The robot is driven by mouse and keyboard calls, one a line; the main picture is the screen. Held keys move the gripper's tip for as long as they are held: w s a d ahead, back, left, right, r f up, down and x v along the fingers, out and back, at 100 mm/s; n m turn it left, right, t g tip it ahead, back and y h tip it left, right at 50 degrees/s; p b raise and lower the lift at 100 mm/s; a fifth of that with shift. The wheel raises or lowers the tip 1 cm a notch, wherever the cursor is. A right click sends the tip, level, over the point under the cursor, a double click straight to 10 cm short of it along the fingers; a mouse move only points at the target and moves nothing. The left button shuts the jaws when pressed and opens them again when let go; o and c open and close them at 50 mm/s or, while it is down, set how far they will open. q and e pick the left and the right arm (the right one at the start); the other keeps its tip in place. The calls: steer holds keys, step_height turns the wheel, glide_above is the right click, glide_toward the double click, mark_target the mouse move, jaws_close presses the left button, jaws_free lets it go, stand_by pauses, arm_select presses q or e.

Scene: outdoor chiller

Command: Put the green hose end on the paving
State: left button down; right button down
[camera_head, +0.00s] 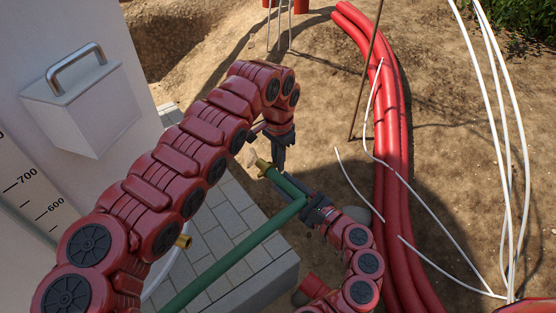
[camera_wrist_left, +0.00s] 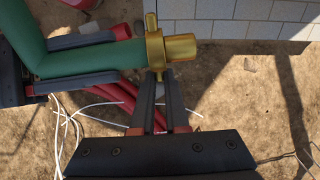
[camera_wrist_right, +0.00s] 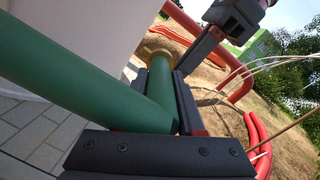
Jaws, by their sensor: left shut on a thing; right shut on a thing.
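The green hose (camera_head: 232,255) rises from the bottom of the head view to a brass end fitting (camera_head: 263,167), held in the air near the paving's right edge. My right gripper (camera_head: 312,205) is shut on the hose just behind the fitting. The right wrist view shows the hose (camera_wrist_right: 160,88) between its fingers. My left gripper (camera_head: 278,155) is at the fitting. In the left wrist view its fingers (camera_wrist_left: 158,98) are shut on a small lower part of the brass fitting (camera_wrist_left: 180,50). The grey block paving (camera_head: 262,257) lies below and beside the white housing.
A white housing (camera_head: 75,50) with a handled box stands at the left, with a brass outlet (camera_head: 183,241) low down. Thick red pipes (camera_head: 392,150) and loose white cables (camera_head: 500,130) cross the soil at the right. A thin rusty rod (camera_head: 366,75) stands near them.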

steer(key=shift+a, duration=0.1)
stand_by(0.5)
steer(key=shift+c, duration=2.2)
jaws_free()
